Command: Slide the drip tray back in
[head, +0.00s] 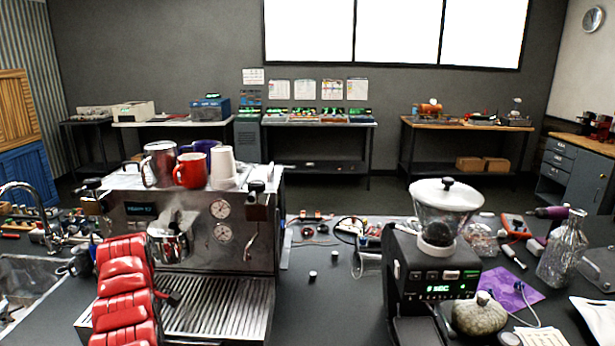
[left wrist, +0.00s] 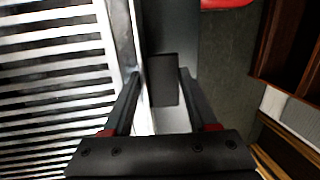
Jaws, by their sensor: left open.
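The espresso machine (head: 190,235) stands on the dark counter at left. Its drip tray (head: 215,308), with a slatted metal grate, lies low at the machine's front. In the left wrist view the tray's grate (left wrist: 55,85) fills the left side. My left gripper (left wrist: 160,73) is open beside the tray's pale metal edge, with a small dark block (left wrist: 163,75) between its fingers. I cannot tell whether they touch it. My right gripper is out of view.
A black grinder (head: 435,270) with a clear hopper stands right of the machine. Mugs (head: 190,170) sit on the machine's top. A sink (head: 25,275) is at left.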

